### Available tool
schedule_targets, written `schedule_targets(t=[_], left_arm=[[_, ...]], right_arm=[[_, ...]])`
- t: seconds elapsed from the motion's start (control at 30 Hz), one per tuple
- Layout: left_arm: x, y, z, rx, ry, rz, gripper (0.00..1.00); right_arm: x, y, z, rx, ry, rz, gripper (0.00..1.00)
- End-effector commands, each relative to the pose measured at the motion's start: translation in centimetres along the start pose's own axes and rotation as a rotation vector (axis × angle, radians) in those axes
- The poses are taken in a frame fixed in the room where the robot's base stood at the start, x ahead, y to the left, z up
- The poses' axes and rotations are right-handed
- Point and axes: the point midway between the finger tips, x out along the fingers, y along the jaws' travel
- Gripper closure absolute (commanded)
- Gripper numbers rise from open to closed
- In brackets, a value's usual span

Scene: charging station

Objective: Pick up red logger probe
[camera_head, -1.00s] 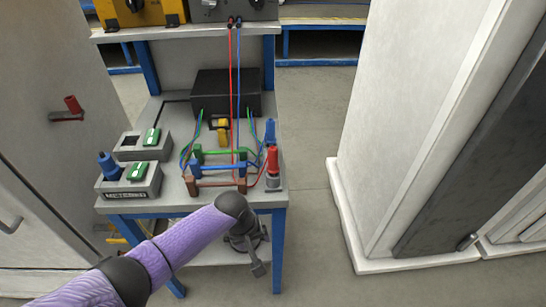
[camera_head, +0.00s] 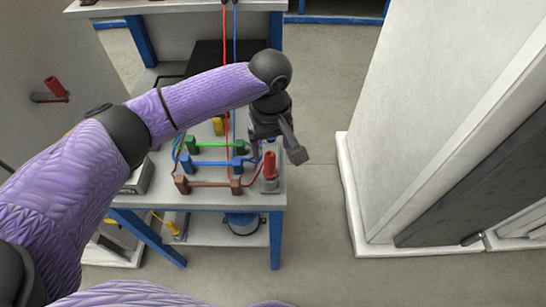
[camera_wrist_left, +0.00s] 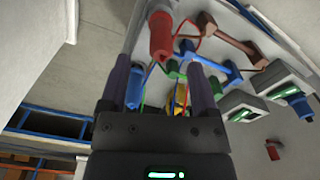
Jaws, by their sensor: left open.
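The red logger probe (camera_head: 270,165) stands upright in a small grey holder at the right front corner of the bench top (camera_head: 235,200). It also shows in the left wrist view (camera_wrist_left: 161,35), at the top, just beyond the fingertips. My left gripper (camera_head: 276,152) is open above and beside the probe, fingers pointing down. In the left wrist view its fingers (camera_wrist_left: 160,62) are spread with nothing held. No contact with the probe shows. A blue probe (camera_wrist_left: 134,90) shows near one finger in the left wrist view and is mostly hidden behind the gripper in the head view.
Brown, blue and green bridge-like bars (camera_head: 208,163) with cables stand left of the probe. Red and blue cables (camera_head: 226,60) hang from the upper shelf. A red-handled lever (camera_head: 54,88) is on the left cabinet. A tall white cabinet (camera_head: 400,150) stands right, with open floor between.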

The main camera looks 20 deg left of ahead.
Motion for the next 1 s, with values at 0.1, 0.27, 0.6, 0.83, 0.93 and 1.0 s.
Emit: schedule_targets(t=[0.1,0.27,0.6,0.83,0.93,1.0], left_arm=[[2.1,0.0,-0.1,-0.001,-0.001,-0.001,0.21],[5.6,-0.1,-0.4,0.001,-0.001,-0.002,0.21],[6.5,-0.1,-0.4,0.0,0.002,0.002,0.23],[6.5,-0.1,-0.4,0.0,0.002,0.002,0.72],[6.5,-0.1,-0.4,0.0,0.002,0.002,0.93],[6.5,-0.1,-0.4,0.0,0.002,0.002,1.0]], right_arm=[[1.1,-0.2,0.6,-0.001,-0.011,-0.004,0.41],[2.8,-0.3,0.8,0.0,-0.016,-0.006,0.41],[2.9,-0.1,0.7,-0.002,-0.012,-0.003,0.41],[2.9,-0.1,0.7,-0.001,-0.01,-0.003,0.41],[2.9,0.0,0.7,-0.001,-0.01,-0.002,0.41],[2.9,0.0,0.7,-0.001,-0.01,-0.002,0.41]])
